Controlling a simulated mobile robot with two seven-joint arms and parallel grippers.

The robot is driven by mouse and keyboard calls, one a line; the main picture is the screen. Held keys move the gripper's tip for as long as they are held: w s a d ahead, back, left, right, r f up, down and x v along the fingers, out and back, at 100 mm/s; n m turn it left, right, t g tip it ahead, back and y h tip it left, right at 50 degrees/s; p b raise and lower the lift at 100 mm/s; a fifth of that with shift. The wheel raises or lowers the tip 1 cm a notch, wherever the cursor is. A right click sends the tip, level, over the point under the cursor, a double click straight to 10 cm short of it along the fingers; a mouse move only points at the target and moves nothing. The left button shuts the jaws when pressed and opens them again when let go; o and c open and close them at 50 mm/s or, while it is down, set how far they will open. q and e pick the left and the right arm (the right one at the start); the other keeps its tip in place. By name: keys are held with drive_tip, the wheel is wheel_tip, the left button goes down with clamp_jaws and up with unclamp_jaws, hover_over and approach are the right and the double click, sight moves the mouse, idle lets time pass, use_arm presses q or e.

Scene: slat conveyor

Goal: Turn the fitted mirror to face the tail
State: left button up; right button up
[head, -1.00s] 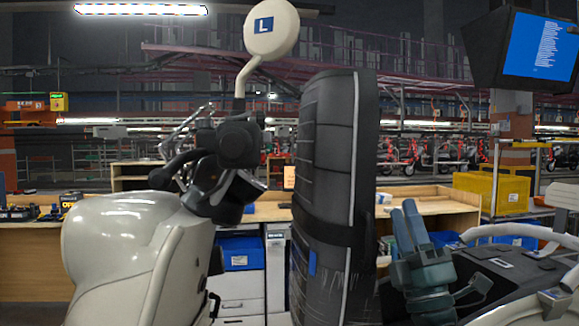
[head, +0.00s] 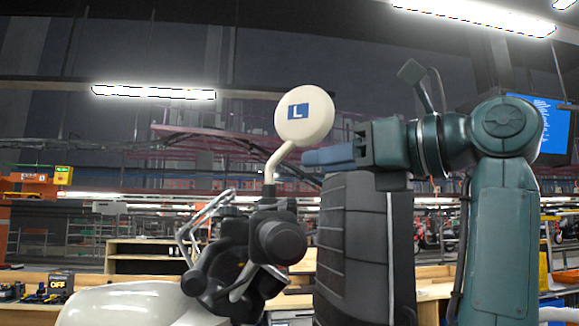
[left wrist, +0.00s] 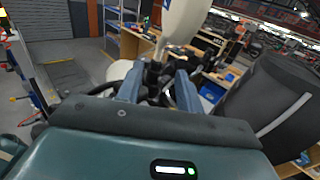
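The fitted mirror is a round cream disc (head: 304,128) with a blue "L" label, on a bent cream stem (head: 270,170) rising from the dark handlebar (head: 275,238). Its labelled side shows in the head view. My left gripper (head: 306,160) is level just below and right of the disc, fingers pointing left at the stem. In the left wrist view its two fingers (left wrist: 157,78) stand apart, and the mirror (left wrist: 183,20) and stem show ahead between them. I cannot tell whether they touch it. My right gripper is not in view.
A tall dark padded panel (head: 365,255) stands just under and beside my left gripper; it also shows in the left wrist view (left wrist: 265,105). The cream scooter body (head: 125,303) is at lower left. Wooden benches (head: 145,255) are behind. The space above the mirror is clear.

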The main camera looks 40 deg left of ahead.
sight(273, 169)
use_arm(q)
drive_tip(key=a, duration=0.3)
drive_tip(key=a+p, duration=0.1)
drive_tip(key=a, duration=0.5)
drive_tip(key=shift+s+a+p, duration=0.25)
drive_tip(key=shift+s+p, duration=0.15)
drive_tip(key=shift+a, duration=0.75)
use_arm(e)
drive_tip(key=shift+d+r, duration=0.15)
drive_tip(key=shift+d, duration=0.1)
use_arm(q)
clamp_jaws()
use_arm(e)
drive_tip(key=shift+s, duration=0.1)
use_arm(q)
drive_tip(key=shift+s+f+m+t+b, duration=0.15)
drive_tip(key=shift+m+t+b, duration=0.35)
drive_tip(key=shift+t, duration=0.6)
drive_tip(key=shift+m+t+b, duration=0.3)
drive_tip(key=shift+m+b, duration=0.05)
drive_tip(key=shift+m, duration=0.05)
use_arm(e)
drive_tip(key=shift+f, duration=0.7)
